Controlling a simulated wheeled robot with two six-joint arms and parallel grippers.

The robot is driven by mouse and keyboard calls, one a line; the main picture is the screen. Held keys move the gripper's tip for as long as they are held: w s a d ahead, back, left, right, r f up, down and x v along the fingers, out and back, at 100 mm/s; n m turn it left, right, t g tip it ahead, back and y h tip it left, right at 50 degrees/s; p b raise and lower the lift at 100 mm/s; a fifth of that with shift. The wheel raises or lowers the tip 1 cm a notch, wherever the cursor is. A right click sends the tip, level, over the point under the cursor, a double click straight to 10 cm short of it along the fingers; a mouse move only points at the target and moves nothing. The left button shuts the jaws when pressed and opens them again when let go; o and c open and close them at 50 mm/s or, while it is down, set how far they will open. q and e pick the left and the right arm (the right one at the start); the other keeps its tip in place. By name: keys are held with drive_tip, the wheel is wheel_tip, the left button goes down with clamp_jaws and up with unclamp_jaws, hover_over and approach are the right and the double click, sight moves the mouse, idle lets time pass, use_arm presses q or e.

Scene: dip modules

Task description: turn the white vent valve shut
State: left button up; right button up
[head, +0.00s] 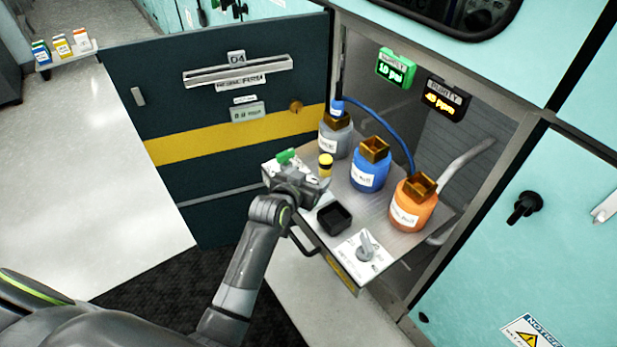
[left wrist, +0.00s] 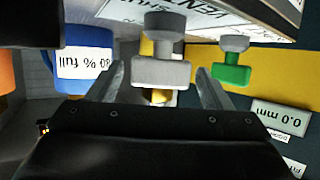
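The white vent valve (left wrist: 160,70), a pale T-shaped handle, shows in the left wrist view beside a plate with upside-down lettering that reads "VENT". My left gripper (left wrist: 160,92) is open, with one finger on each side of the white handle. A gap shows at each side, so it does not look gripped. A green valve handle (left wrist: 232,65) stands to its right, outside the fingers. In the head view my left gripper (head: 309,181) is over the shelf's left front corner, by the green handle (head: 286,156), and largely hides the white valve. My right gripper is not in view.
Grey (head: 335,140), blue (head: 370,170) and orange (head: 407,207) bottles stand on the shelf behind. A black tray (head: 333,217) and a grey knob (head: 367,243) lie to the right. An open dark door (head: 220,160) stands left.

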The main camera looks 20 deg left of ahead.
use_arm(q)
drive_tip(key=c, duration=0.9)
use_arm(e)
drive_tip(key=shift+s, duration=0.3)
use_arm(q)
drive_tip(key=shift+c, duration=0.2)
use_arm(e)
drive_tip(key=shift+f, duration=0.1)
use_arm(q)
drive_tip(key=shift+f+m+g+h+b, duration=0.15)
drive_tip(key=shift+m+g+h+b, duration=0.2)
drive_tip(key=shift+m+h, duration=0.6)
drive_tip(key=shift+m+h+b, duration=0.55)
drive_tip(key=shift+h+b, duration=0.05)
drive_tip(key=shift+h, duration=0.15)
drive_tip(key=shift+a+f+m+g+b, duration=0.1)
drive_tip(key=shift+m+g+b, duration=0.15)
drive_tip(key=shift+m+b, duration=0.1)
drive_tip(key=shift+m+g+h+b, duration=0.5)
drive_tip(key=shift+m+h+b, duration=0.15)
drive_tip(key=shift+h+b, duration=0.35)
drive_tip(key=shift+m+g+h+b, duration=0.3)
drive_tip(key=shift+m+b, duration=0.1)
drive_tip(key=shift+b, duration=0.1)
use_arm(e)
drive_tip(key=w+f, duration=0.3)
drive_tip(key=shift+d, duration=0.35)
use_arm(q)
drive_tip(key=shift+r, duration=0.2)
